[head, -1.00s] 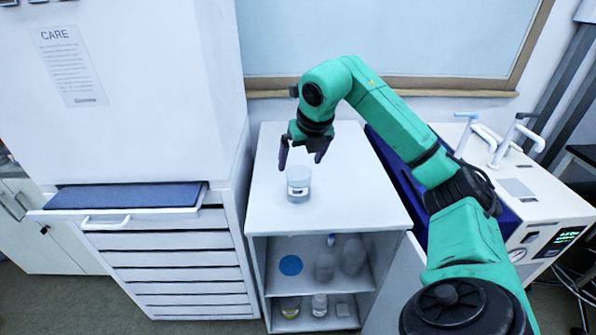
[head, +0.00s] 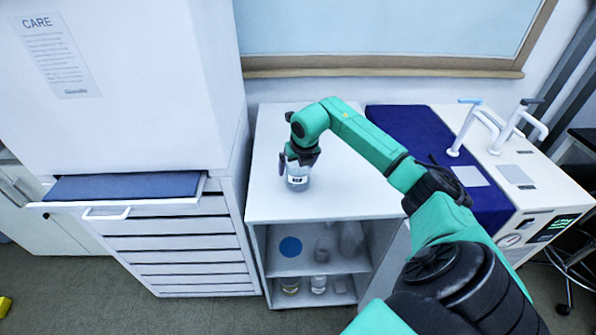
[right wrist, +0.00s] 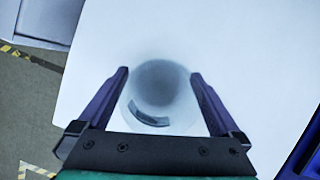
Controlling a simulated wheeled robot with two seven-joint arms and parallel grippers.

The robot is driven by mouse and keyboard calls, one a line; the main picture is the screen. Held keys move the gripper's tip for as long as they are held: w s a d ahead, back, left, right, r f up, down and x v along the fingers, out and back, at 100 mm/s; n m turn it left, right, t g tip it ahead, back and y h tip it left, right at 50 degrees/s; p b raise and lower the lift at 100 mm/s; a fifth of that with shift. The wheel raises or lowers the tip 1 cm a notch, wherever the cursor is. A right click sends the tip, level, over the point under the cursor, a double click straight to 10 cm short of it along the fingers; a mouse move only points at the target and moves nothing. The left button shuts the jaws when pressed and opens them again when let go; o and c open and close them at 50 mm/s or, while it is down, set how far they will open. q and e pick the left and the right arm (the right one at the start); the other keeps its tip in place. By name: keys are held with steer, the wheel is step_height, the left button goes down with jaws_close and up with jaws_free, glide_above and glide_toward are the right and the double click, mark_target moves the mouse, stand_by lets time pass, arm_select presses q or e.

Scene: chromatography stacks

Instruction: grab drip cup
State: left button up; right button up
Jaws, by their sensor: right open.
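The drip cup (head: 298,175) is a small clear cup with a dark label, standing upright on the white cabinet top. It also shows in the right wrist view (right wrist: 158,88), seen from above. My right gripper (head: 298,160) is lowered over the cup. In the right wrist view the two dark fingers (right wrist: 162,95) stand open, one on each side of the cup, with a gap left and right. In the head view the gripper hides the cup's upper part. My left gripper is not in view.
The white cabinet (head: 345,195) has open shelves below with bottles and a blue disc (head: 290,247). A white instrument with handles (head: 520,190) and a dark blue panel (head: 420,135) stand at right. A drawer unit (head: 180,245) stands at left. The cabinet top around the cup is clear.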

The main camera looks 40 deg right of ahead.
steer(key=shift+f, duration=0.1)
steer(key=shift+c, duration=0.9)
steer(key=c, duration=0.8)
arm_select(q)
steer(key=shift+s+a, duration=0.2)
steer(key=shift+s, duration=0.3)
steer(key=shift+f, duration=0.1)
